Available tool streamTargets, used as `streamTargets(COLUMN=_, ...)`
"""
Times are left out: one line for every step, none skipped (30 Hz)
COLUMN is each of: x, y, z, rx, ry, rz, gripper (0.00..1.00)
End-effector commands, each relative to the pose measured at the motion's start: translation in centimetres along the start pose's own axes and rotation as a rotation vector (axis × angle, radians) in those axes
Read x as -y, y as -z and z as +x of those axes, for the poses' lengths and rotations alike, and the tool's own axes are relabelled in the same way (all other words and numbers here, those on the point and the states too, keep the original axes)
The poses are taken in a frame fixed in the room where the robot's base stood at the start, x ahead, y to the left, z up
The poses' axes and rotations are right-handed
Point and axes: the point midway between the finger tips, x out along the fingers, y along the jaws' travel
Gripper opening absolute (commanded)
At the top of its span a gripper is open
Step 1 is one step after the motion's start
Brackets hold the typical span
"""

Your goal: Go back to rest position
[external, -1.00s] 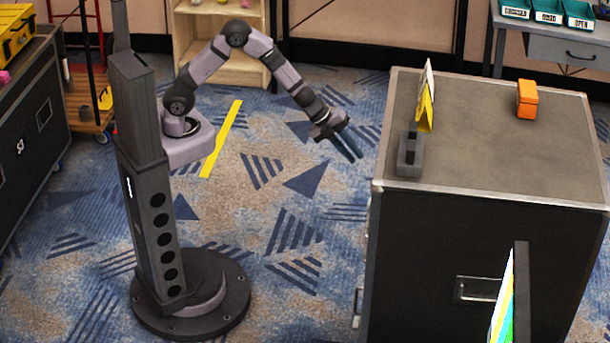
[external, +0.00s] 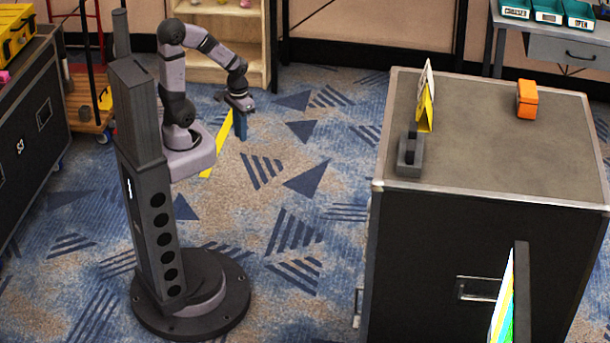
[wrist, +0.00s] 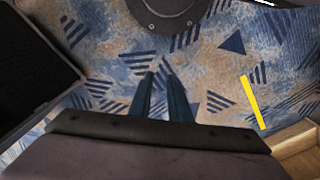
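My gripper (external: 240,125) hangs with its fingers pointing down in the external view, above the carpet near the yellow floor strip. My arm is folded close to its column, and the gripper is well away from the black case. In the wrist view, the two dark fingers (wrist: 165,98) lie close side by side over the carpet. No object shows held between them.
The black case (external: 490,240) at right bears an orange box (external: 527,99), a yellow-and-white folded sign (external: 426,100) and a grey block (external: 410,155). A wooden shelf (external: 225,66) stands behind my gripper. Carpet between my column and the case is clear.

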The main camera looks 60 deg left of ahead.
Motion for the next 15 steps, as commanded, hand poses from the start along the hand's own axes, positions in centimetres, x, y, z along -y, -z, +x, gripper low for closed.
streamTargets(x=0.0, y=0.0, z=-2.1, rx=0.001, ry=0.000, rz=0.002, gripper=0.17)
streamTargets(x=0.0, y=0.0, z=-2.7, rx=0.000, ry=0.001, rz=0.003, gripper=0.17)
streamTargets(x=0.0, y=0.0, z=-3.6, rx=0.000, ry=0.001, rz=0.003, gripper=0.17)
streamTargets(x=0.0, y=0.0, z=-4.3, rx=0.000, ry=0.001, rz=0.004, gripper=0.17)
streamTargets(x=0.0, y=0.0, z=-4.9, rx=0.000, ry=0.001, rz=0.004, gripper=0.17)
streamTargets(x=0.0, y=0.1, z=-6.0, rx=-0.001, ry=0.001, rz=0.005, gripper=0.17)
streamTargets(x=0.0, y=0.1, z=-6.9, rx=-0.001, ry=0.001, rz=0.005, gripper=0.17)
streamTargets(x=0.0, y=0.1, z=-7.7, rx=-0.001, ry=0.001, rz=0.005, gripper=0.17)
streamTargets(x=0.0, y=0.1, z=-8.9, rx=-0.001, ry=0.002, rz=0.005, gripper=0.17)
streamTargets(x=0.0, y=0.1, z=-9.8, rx=-0.001, ry=0.002, rz=0.005, gripper=0.17)
streamTargets(x=0.0, y=0.1, z=-10.7, rx=-0.001, ry=0.002, rz=0.005, gripper=0.17)
streamTargets(x=0.0, y=0.1, z=-11.8, rx=-0.001, ry=0.002, rz=0.006, gripper=0.17)
streamTargets(x=0.0, y=0.1, z=-12.7, rx=-0.001, ry=0.002, rz=0.006, gripper=0.17)
streamTargets(x=0.0, y=0.1, z=-13.6, rx=-0.001, ry=0.002, rz=0.006, gripper=0.17)
streamTargets(x=0.0, y=0.1, z=-14.7, rx=-0.001, ry=0.002, rz=0.006, gripper=0.17)
